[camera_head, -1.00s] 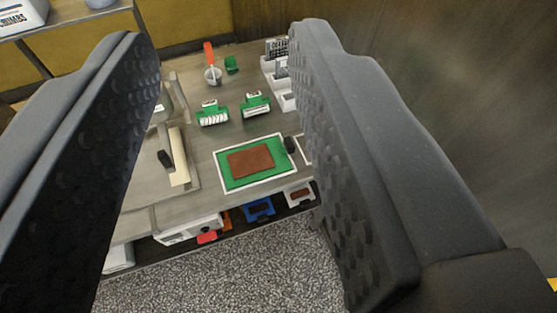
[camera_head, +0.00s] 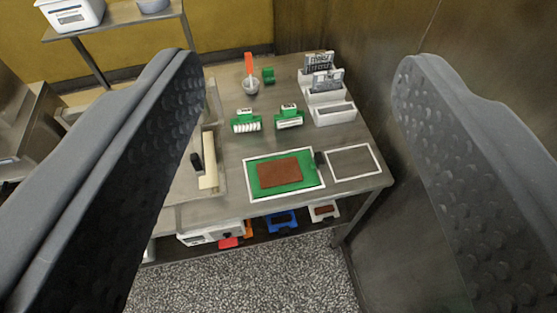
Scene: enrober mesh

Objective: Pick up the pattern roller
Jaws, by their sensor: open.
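Two small green stands, one on the left (camera_head: 246,122) and one on the right (camera_head: 289,117), sit side by side on the metal table. Each carries a white piece; the left one looks ribbed like a roller. Which one is the pattern roller I cannot tell for sure. My gripper (camera_head: 305,65) is open and empty, its two dark textured fingers wide apart at the left and right of the picture. The table shows between and beyond them, and nothing is between the pads.
A brown slab (camera_head: 279,172) lies on a green mat with a white border. An empty white outline (camera_head: 353,162) is to its right. A white rack (camera_head: 335,113) with patterned plates, a cup (camera_head: 250,87) with an orange-handled tool and a pale bar (camera_head: 209,160) are also there. A wall stands at right.

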